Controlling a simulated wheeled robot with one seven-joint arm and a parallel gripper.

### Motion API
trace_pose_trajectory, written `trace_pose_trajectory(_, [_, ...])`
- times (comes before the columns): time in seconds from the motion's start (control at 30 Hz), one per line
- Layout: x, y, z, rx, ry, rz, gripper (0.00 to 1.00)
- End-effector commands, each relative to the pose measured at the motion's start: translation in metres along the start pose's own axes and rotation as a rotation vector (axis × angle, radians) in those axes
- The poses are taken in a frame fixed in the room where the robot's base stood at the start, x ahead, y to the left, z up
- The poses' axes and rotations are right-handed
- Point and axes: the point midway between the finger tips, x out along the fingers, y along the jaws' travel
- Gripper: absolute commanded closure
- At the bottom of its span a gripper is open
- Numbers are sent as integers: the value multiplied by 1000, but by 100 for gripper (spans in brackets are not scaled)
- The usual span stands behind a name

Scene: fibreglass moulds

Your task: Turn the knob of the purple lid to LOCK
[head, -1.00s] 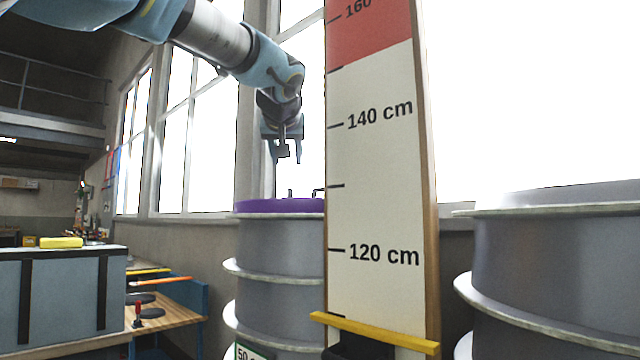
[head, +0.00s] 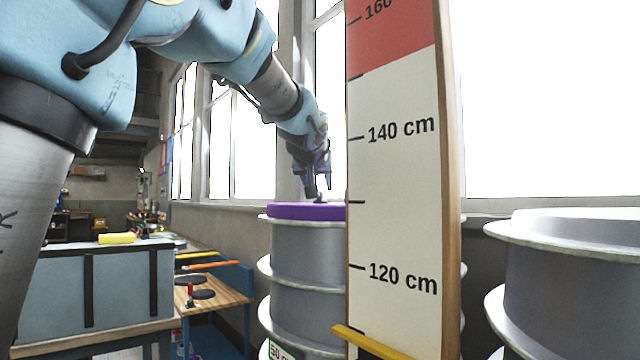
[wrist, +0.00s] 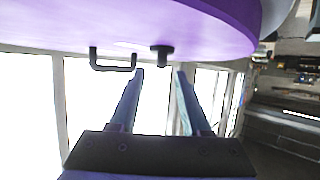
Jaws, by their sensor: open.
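The purple lid (head: 300,211) lies on top of a grey ribbed drum (head: 305,240) in the head view. In the wrist view the lid (wrist: 190,22) fills the top of the picture, with a dark knob (wrist: 162,54) and a dark U-shaped handle (wrist: 113,66) on it. My gripper (head: 318,196) is just above the lid in the head view. In the wrist view my gripper (wrist: 160,72) is open and empty, its fingertips close to the knob, which appears between or just beyond them. I cannot tell whether they touch it. The knob's marking, LOCK included, is not legible.
A tall height board (head: 395,180) stands in front of the drum's right side and hides part of the lid. Another grey drum (head: 575,270) is at the right. A workbench (head: 215,290) and a blue-grey cabinet (head: 120,285) are at the left. Windows are behind.

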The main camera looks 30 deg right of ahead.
Motion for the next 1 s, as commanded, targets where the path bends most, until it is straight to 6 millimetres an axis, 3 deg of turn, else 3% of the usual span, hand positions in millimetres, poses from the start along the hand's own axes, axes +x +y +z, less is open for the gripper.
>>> trace_pose_trajectory(0.4, [36,-2,-1,-1,-2,-4,52])
trace_pose_trajectory(0.87, [44,-1,1,-2,0,0,52])
trace_pose_trajectory(1.0, [44,-1,1,-2,-1,-1,65])
